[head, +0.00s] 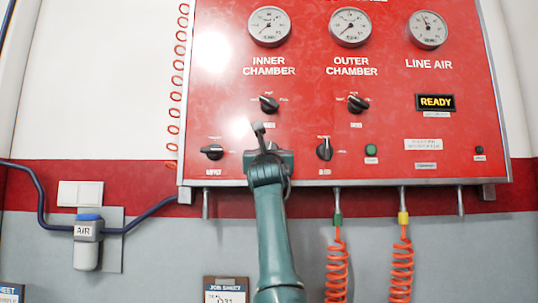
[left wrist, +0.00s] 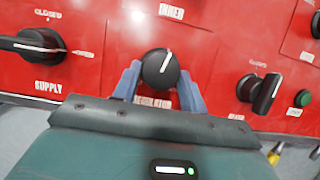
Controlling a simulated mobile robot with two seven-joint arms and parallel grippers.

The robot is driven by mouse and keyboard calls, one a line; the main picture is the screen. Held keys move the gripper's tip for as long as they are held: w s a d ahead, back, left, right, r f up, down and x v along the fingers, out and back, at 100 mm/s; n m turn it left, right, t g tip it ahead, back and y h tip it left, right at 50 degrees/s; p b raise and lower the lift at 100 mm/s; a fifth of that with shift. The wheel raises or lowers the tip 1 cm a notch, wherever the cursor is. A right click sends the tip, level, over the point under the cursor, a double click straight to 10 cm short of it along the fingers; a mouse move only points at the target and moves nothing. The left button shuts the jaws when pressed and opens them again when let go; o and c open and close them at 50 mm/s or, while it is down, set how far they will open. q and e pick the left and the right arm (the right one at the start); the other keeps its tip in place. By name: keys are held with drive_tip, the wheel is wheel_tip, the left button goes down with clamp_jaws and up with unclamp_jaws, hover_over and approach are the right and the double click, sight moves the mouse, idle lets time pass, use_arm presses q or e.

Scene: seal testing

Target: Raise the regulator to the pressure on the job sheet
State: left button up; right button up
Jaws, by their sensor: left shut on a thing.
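In the left wrist view, the black round regulator knob (left wrist: 160,68) has a white mark tilted slightly right of straight up. My left gripper (left wrist: 159,76) is shut on it, one blue-grey finger at each side. In the head view, my left gripper (head: 266,158) covers the regulator at the panel's lower middle. The job sheet (head: 226,286) hangs below the panel, cut off by the frame; its figure looks like 031, but the point is unclear. The inner chamber gauge (head: 269,26), outer chamber gauge (head: 352,26) and line air gauge (head: 428,29) show; their numbers are too small to read.
The supply knob (head: 212,152) is left of the gripper; another black knob (head: 324,149) and a green button (head: 371,150) are to its right. The inner chamber knob (head: 268,103) is close above. A READY display (head: 435,102) is lit. Orange coiled hoses (head: 337,265) hang below the panel.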

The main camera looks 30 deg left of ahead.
use_arm(q)
drive_tip(key=c, duration=0.3)
drive_tip(key=shift+d+n+g+y+p, duration=0.1)
drive_tip(key=shift+n+g+y+p, duration=0.35)
drive_tip(key=shift+n, duration=0.75)
drive_tip(key=shift+c, duration=0.2)
drive_tip(key=o, duration=1)
